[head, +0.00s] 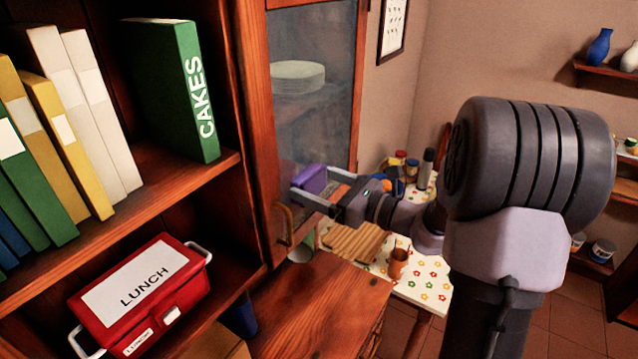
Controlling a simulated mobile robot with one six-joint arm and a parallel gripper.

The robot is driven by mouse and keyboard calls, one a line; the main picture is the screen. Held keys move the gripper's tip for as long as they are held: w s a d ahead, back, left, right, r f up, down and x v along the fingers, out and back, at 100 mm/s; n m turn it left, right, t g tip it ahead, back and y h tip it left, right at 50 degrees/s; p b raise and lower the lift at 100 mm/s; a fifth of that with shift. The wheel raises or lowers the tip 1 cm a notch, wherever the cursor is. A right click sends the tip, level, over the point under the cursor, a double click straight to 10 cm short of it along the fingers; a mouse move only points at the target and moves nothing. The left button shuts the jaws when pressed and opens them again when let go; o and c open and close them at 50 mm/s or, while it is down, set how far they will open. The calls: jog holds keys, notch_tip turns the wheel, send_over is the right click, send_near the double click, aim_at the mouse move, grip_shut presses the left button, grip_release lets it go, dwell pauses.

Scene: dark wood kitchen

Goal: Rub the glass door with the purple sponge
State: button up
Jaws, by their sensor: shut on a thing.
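The glass door (312,85) is a pane in a brown wooden frame, with a stack of white plates showing behind it. Its handle (284,222) is at the lower left of the frame. The purple sponge (310,179) is between the fingers of my gripper (309,190). My gripper is shut on the sponge, in front of the lower part of the pane. The sponge looks very close to the glass; I cannot tell if it touches.
Left are shelves with binders, a green CAKES book (175,90) and a red LUNCH box (140,295). A wooden counter (320,305) lies below the door. Behind my arm is a table with a flowered cloth (428,290), an orange cup (398,263) and jars.

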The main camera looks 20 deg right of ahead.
aim_at(328, 155)
jog(key=shift+r, duration=0.4)
jog(key=shift+w+d+f+p, duration=0.1)
jog(key=shift+w+d, duration=0.85)
jog(key=shift+d, duration=0.55)
jog(key=shift+w+d+p, duration=0.1)
jog(key=shift+w+d, duration=0.9)
jog(key=shift+d, duration=0.45)
jog(key=shift+w+d+f+p, duration=0.1)
jog(key=shift+w+d, duration=0.85)
jog(key=shift+d, duration=0.55)
jog(key=shift+r, duration=0.1)
jog(key=shift+s+a, duration=0.1)
jog(key=shift+b+v, duration=0.75)
jog(key=shift+v, duration=2.25)
jog(key=v, duration=0.3)
jog(key=shift+b, duration=0.35)
